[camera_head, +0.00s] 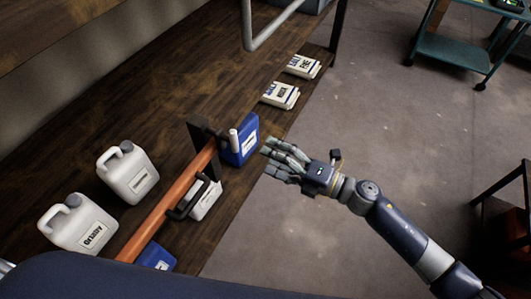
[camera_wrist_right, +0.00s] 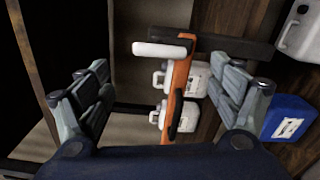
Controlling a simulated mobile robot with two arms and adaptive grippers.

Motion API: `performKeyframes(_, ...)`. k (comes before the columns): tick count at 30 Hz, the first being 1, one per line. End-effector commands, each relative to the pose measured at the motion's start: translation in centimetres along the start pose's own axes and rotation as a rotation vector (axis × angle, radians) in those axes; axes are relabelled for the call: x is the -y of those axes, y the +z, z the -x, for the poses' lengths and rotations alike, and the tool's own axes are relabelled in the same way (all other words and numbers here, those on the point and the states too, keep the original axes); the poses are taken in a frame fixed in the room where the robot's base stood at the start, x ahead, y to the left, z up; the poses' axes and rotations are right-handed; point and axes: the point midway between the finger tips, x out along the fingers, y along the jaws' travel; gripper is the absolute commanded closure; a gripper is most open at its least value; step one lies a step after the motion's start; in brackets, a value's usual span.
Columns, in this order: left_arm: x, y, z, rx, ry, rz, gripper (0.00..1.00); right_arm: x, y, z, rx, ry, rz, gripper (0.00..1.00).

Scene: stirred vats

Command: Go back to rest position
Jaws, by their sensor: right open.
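My right gripper (camera_head: 272,157) is open and empty. In the head view it is over the floor side of the wooden table's (camera_head: 100,130) edge, its fingers pointing left at the table. A blue canister (camera_head: 240,147) is just left of the fingertips in the picture; I see no contact. In the wrist view the fingers of the right gripper (camera_wrist_right: 160,78) stand wide apart, with an orange bar (camera_wrist_right: 175,95) showing between them at some distance. The orange bar also shows in the head view (camera_head: 165,208), with a dark crosspiece and white grip at its end. My left gripper is not in view.
White jugs (camera_head: 128,172) (camera_head: 78,222) stand on the table, with a white container (camera_head: 205,200) near the bar. Two white packs (camera_head: 281,95) (camera_head: 302,66) lie along the table edge. A green cart (camera_head: 455,52) is at the back right. The floor (camera_head: 360,110) between is clear.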

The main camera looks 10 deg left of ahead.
Motion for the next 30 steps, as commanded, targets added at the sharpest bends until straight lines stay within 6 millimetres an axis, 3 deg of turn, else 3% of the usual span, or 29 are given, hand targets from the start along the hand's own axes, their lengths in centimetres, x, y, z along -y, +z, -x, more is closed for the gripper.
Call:
performKeyframes(13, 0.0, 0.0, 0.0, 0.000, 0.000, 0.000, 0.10, 0.2, 0.1, 0.0, 0.005, -0.001, -0.006, 0.15)
performKeyframes(17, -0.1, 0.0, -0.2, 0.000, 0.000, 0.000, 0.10, 2.8, 1.7, 0.6, 0.089, -0.025, -0.103, 0.15)
performKeyframes(20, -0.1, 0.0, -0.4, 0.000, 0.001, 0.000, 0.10, 7.6, 3.9, 2.3, 0.236, -0.066, -0.279, 0.15)
performKeyframes(24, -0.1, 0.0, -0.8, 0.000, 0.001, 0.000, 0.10, 17.0, 5.8, 7.0, 0.501, -0.141, -0.588, 0.15)
performKeyframes(27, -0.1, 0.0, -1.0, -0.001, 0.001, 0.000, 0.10, 23.5, 5.2, 11.0, 0.677, -0.194, -0.793, 0.15)
performKeyframes(30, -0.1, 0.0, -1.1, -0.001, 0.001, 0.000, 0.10, 29.5, 2.9, 15.3, 0.844, -0.247, -0.982, 0.15)
